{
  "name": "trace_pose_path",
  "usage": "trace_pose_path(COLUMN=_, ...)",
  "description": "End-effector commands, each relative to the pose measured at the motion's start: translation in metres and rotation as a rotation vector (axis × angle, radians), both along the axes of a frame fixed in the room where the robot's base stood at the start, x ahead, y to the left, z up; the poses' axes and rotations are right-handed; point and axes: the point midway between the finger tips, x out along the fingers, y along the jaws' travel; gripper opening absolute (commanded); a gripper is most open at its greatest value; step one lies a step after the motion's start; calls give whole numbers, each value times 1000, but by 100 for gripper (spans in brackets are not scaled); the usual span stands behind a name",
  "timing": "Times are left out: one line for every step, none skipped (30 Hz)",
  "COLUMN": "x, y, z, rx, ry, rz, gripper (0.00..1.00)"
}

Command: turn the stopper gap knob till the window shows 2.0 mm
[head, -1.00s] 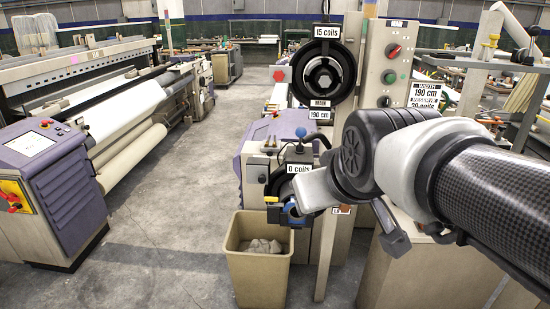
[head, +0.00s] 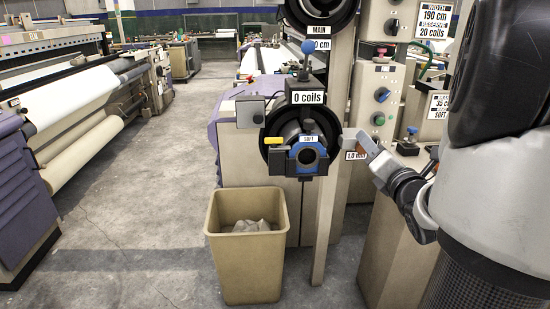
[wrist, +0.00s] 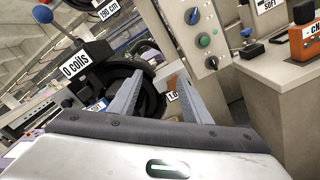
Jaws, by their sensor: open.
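A small white window label reading 1.0 mm (head: 356,155) sits on the right side of the weft feeder (head: 300,150). It also shows between my fingers in the wrist view (wrist: 172,97). A small grey-brown block (wrist: 171,77) is just above the label and between the fingertips in that view. I cannot clearly make out the stopper gap knob; it may be hidden or be part of this block. My gripper (wrist: 162,78) is open, its two grey fingers pointing toward the feeder's right side. I see no contact, and the depth gap is unclear.
The feeder has a black ring, a blue SOFT part (head: 310,153) and a 0 coils sign (head: 308,97). A beige bin (head: 247,255) stands below. A control post with knobs (head: 381,95) is to the right. The aisle at left is clear.

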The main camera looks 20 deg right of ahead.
Motion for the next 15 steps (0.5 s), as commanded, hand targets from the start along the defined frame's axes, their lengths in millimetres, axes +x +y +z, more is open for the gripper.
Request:
trace_pose_path(x=-13, y=-11, z=-25, rx=-56, ry=21, rz=-12, gripper=44)
trace_pose_path(x=-18, y=-13, z=-32, rx=-87, ry=31, rz=-12, gripper=44)
trace_pose_path(x=-23, y=-16, z=-38, rx=-121, ry=40, rz=-11, gripper=44)
trace_pose_path(x=-27, y=-18, z=-41, rx=-141, ry=46, rz=-11, gripper=44)
trace_pose_path(x=-28, y=-18, z=-44, rx=-157, ry=49, rz=-10, gripper=44)
trace_pose_path(x=-30, y=-20, z=-45, rx=-170, ry=53, rz=-10, gripper=44)
trace_pose_path(x=-30, y=-20, z=-46, rx=-177, ry=54, rz=-9, gripper=44)
trace_pose_path(x=-29, y=-20, z=-46, rx=-182, ry=55, rz=-8, gripper=44)
trace_pose_path(x=-26, y=-20, z=-45, rx=-183, ry=55, rz=-7, gripper=44)
trace_pose_path(x=-24, y=-21, z=-45, rx=-183, ry=55, rz=-7, gripper=44)
trace_pose_path(x=-22, y=-21, z=-45, rx=-183, ry=56, rz=-6, gripper=44)
trace_pose_path(x=-18, y=-22, z=-45, rx=-183, ry=56, rz=-6, gripper=44)
trace_pose_path(x=-15, y=-23, z=-45, rx=-182, ry=56, rz=-6, gripper=44)
trace_pose_path(x=-11, y=-24, z=-45, rx=-181, ry=54, rz=-6, gripper=44)
trace_pose_path(x=-7, y=-24, z=-45, rx=-180, ry=54, rz=-6, gripper=44)
